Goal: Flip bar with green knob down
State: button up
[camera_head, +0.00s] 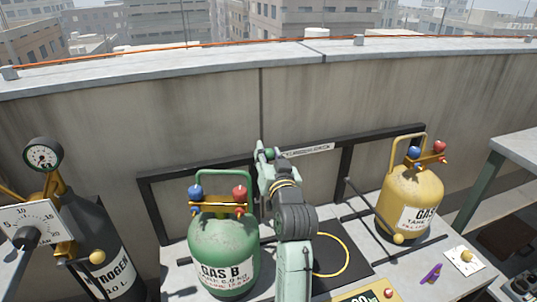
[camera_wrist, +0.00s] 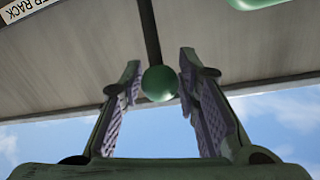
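The green knob (camera_wrist: 160,83) is a smooth ball between my two fingers in the wrist view. A dark strip (camera_wrist: 149,35) runs from it to the top of that view and appears to be its bar. My gripper (camera_wrist: 160,75) is open, with a finger on each side of the knob; I cannot tell whether either touches it. In the head view my gripper (camera_head: 267,153) is raised in front of the wall, left of the rack sign, and a bit of the green knob (camera_head: 271,153) shows at it. My arm hides most of the bar there.
A green gas cylinder (camera_head: 224,250) stands close left of my arm, a yellow one (camera_head: 411,198) to the right. A nitrogen cylinder (camera_head: 92,240) with a gauge stands at far left. The black rack frame (camera_head: 205,173) runs along the wall. A yellow hose (camera_head: 340,246) lies right of my arm.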

grip_shut()
jog(key=shift+f, duration=0.1)
dwell(0.4)
